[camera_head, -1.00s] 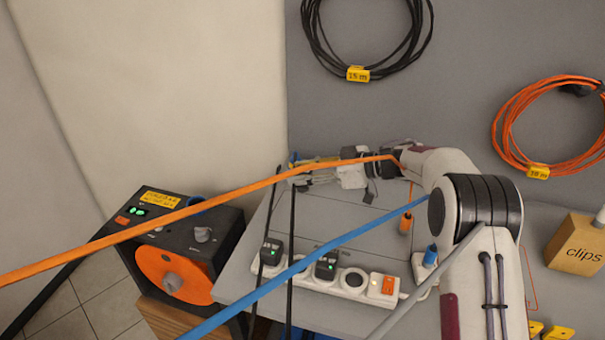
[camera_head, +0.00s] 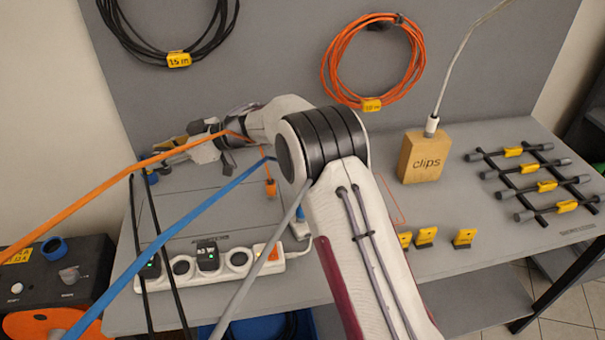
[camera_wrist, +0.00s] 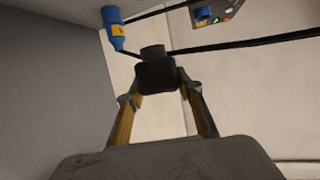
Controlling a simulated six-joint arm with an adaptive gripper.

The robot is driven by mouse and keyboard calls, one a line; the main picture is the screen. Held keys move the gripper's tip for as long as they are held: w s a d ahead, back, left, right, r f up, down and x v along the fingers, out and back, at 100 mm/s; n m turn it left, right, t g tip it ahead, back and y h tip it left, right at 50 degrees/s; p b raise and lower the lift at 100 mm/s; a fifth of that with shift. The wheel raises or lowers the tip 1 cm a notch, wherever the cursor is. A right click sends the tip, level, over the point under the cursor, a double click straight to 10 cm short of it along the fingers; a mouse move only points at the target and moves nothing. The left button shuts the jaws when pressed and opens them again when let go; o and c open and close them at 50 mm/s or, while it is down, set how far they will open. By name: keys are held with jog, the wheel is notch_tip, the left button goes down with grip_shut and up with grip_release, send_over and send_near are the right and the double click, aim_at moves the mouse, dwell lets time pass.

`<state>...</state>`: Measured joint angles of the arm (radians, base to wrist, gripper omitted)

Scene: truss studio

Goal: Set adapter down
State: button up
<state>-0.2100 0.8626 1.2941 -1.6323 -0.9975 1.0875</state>
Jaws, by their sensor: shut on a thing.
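My gripper (camera_head: 190,150) is at the far left of the table in the head view, raised above the tabletop and pointing left. In the wrist view my gripper (camera_wrist: 157,84) is shut on a black, blocky adapter (camera_wrist: 155,74), held between the two fingertips. A thin black cable runs from near it. In the head view the adapter is hard to make out against the gripper and the cables. A white power strip (camera_head: 270,263) lies on the table with black plugs (camera_head: 207,256) in it and an orange switch.
Orange (camera_head: 80,212) and blue (camera_head: 175,236) cables cross in front of the arm. A blue connector (camera_wrist: 113,30) hangs beside the adapter. Bare tabletop lies left of centre.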

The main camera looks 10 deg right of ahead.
jog(key=w+d+r+m+t+h, duration=0.1)
jog(key=w+d+m+t+h, duration=0.2)
jog(key=d, duration=0.4)
jog(key=d+r+m+t+h, duration=0.1)
jog(key=d+m+t, duration=0.3)
jog(key=d, duration=0.2)
jog(key=s+d+f+m+t+h, duration=0.2)
jog(key=s+d+m+h, duration=0.25)
jog(key=d, duration=0.65)
jog(key=s+d+f+m+t+h, duration=0.1)
jog(key=s+d+m+h, duration=0.3)
jog(key=d, duration=0.7)
jog(key=w+d+f+m+g+h, duration=0.1)
jog(key=w+d+m+g+h, duration=0.1)
jog(key=w+m+h, duration=0.6)
jog(key=shift+w+m+g+h, duration=0.35)
jog(key=shift+w+g+h, duration=0.55)
jog(key=shift+w+h, duration=0.65)
jog(key=shift+f, duration=0.2)
jog(key=shift+f, duration=3)
